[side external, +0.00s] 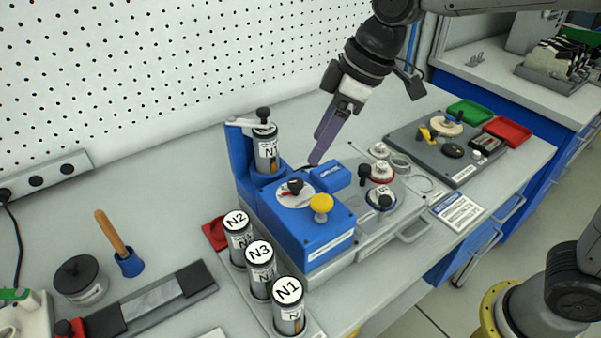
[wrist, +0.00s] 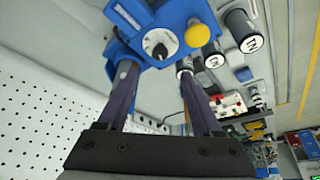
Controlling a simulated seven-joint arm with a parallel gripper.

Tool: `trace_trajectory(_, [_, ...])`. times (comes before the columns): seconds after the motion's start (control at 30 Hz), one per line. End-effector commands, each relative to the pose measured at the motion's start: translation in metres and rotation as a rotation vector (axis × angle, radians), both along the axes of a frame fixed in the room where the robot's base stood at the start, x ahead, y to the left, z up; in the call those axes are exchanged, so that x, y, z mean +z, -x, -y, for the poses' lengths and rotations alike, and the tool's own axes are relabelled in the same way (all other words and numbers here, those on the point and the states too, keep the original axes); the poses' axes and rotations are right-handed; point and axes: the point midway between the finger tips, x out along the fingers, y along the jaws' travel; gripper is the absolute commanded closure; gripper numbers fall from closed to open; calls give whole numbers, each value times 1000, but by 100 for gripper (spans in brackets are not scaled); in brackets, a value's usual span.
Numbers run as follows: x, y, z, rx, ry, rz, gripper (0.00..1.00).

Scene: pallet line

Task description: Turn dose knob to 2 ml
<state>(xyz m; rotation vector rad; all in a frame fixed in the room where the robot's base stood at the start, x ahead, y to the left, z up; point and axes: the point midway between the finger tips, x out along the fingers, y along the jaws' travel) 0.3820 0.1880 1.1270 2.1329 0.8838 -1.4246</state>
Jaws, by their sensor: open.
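The dose knob (side external: 295,186) is a black knob on a white dial (side external: 291,199) on top of the blue dosing machine (side external: 312,232). In the wrist view the knob (wrist: 159,50) shows beyond my fingers, between and above them. My gripper (side external: 316,160) is above and behind the machine, tilted, with its dark purple fingers pointing down; it is apart from the knob. In the wrist view my gripper (wrist: 155,75) is open, with nothing between the fingers. The dial markings are too small to read.
A yellow button (side external: 321,203) sits beside the dial. A canister labelled N1 (side external: 266,150) stands in the machine's holder. Several labelled canisters (side external: 261,268) stand in front. Grey panels with knobs (side external: 381,172) lie to the right. The pegboard wall (side external: 130,70) is behind.

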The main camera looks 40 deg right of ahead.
Motion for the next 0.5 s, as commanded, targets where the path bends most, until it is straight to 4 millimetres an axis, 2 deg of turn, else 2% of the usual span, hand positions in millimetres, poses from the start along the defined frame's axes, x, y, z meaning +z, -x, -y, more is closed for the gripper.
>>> trace_trajectory(0.1, [-24, -6, -7, 1, 2, -6, 33])
trace_trajectory(0.3, [-57, -15, -16, 1, 2, -5, 33])
trace_trajectory(0.5, [-78, -22, -22, 0, 1, -3, 33])
